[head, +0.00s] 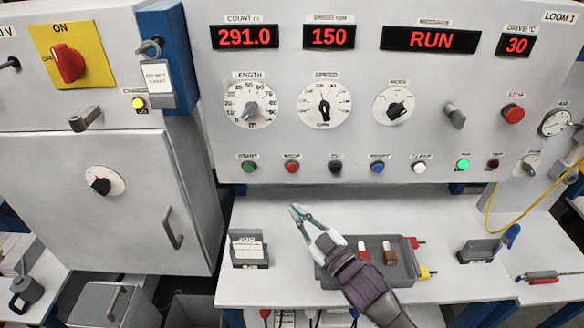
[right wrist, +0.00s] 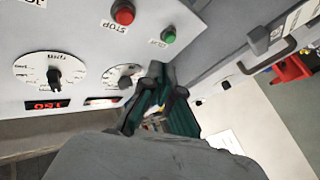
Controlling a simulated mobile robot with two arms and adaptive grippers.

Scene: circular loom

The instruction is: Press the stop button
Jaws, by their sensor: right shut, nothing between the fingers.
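The red stop button (head: 292,167) is in the lower row of the grey control panel, under a small label, just right of the green start button (head: 249,167). In the right wrist view the red button (right wrist: 123,16) is at the top, beside its STOP label, with the green button (right wrist: 168,35) to its right. My right gripper (head: 297,211) is shut and empty. Its tip is in front of the panel, below the stop button in the head view and apart from it. The fingers also show in the right wrist view (right wrist: 154,82). My left gripper is not in view.
A larger red button (head: 513,114) sits higher on the right of the panel. The status display (head: 430,39) reads RUN. Below are a grey tray (head: 405,265) with small parts and a card holder (head: 249,252) on the white shelf (head: 290,287).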

